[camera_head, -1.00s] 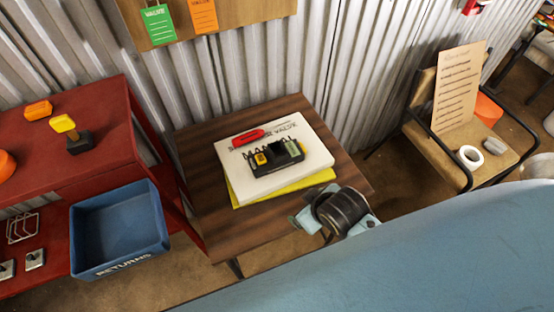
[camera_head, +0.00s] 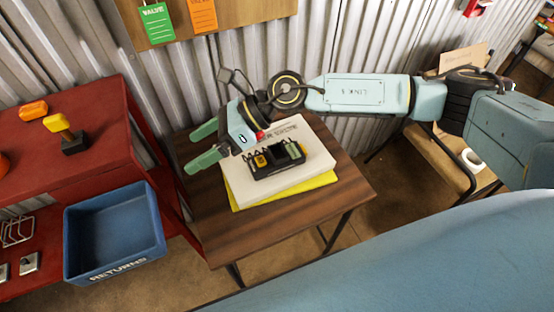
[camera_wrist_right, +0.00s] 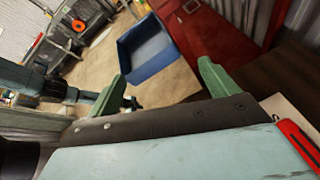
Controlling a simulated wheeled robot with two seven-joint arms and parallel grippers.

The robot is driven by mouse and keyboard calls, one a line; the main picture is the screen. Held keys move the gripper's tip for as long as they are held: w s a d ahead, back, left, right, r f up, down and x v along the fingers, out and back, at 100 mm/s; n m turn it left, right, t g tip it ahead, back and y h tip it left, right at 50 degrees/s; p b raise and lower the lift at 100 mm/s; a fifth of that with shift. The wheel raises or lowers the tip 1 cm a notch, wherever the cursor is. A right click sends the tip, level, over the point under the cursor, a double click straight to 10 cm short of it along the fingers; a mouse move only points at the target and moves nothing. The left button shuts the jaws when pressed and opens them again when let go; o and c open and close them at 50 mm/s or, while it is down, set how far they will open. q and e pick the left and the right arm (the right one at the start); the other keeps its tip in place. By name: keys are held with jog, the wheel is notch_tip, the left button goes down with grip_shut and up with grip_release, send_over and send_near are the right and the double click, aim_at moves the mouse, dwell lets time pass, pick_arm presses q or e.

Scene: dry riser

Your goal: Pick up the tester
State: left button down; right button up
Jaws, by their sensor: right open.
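A black device with yellow and green parts (camera_head: 276,158) lies on a white book or box on the small wooden table. A red slim object (camera_head: 260,135) lies behind it, mostly hidden by my right gripper; it also shows at the right edge of the wrist view (camera_wrist_right: 299,146). I cannot tell for sure which is the tester. My right gripper (camera_head: 204,146) is open and empty, over the table's left part, its fingers pointing left, away from both items. In the wrist view its fingers (camera_wrist_right: 163,75) are apart with nothing between. My left gripper is not in view.
The white book (camera_head: 236,190) rests on a yellow one (camera_head: 290,192). A red bench (camera_head: 100,110) with orange and yellow-black items stands left, a blue RETURNS bin (camera_head: 115,232) in front. A chair is at right, partly behind my arm. A corrugated wall stands behind.

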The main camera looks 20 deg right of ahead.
jog(key=w+d+f+n+h, duration=0.2)
jog(key=d+f+n+h, duration=0.25)
jog(key=d, duration=0.55)
jog(key=h, duration=0.4)
send_near(261, 159)
jog(key=shift+n+g, duration=0.25)
jog(key=shift+g, duration=0.15)
jog(key=x, duration=0.2)
jog(key=b+x, duration=0.1)
jog(key=x, duration=0.1)
jog(key=shift+s+d+f, duration=0.1)
jog(key=shift+d+f, duration=0.05)
jog(key=shift+d, duration=0.1)
jog(key=shift+x, duration=0.9)
jog(key=x, duration=0.2)
jog(key=b+x, duration=0.1)
jog(key=shift+w+a+f, duration=0.25)
jog(key=shift+w+a, duration=0.1)
jog(key=shift+w, duration=0.05)
jog(key=shift+a+f, duration=0.15)
jog(key=shift+f, duration=0.2)
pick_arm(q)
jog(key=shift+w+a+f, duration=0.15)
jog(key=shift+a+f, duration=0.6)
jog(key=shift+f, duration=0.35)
pick_arm(e)
jog(key=shift+r, duration=0.1)
jog(key=c, duration=1.4)
